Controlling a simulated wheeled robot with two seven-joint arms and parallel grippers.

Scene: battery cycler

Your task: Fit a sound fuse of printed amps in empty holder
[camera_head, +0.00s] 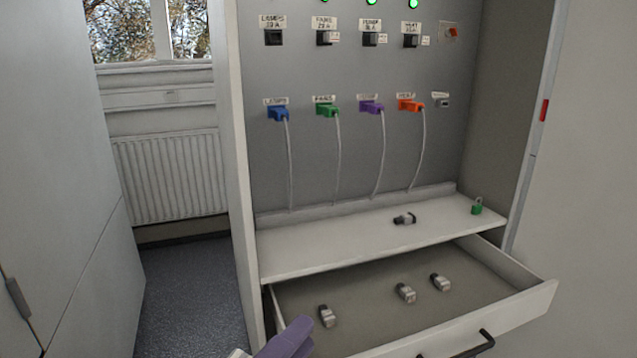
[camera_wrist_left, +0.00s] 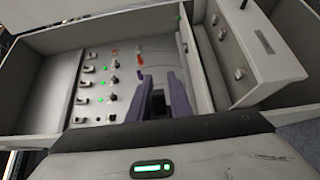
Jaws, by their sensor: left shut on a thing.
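The lamps holder (camera_head: 273,38) is a plain black block at the panel's upper left, with no grey fuse body seen in it. Fuses lie in the open drawer: a left one (camera_head: 327,316), a middle one (camera_head: 405,292) and a right one (camera_head: 440,282). Another fuse-like piece (camera_head: 404,219) lies on the shelf. My left gripper (camera_wrist_left: 160,88) is shut on a dark thing (camera_wrist_left: 157,103), mostly hidden between its purple fingers.
The drawer (camera_head: 500,331) stands open below the shelf (camera_head: 310,250). Coloured plugs, such as the blue one (camera_head: 278,114), hang cables in front of the panel. Open floor (camera_head: 190,300) lies left of the cabinet.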

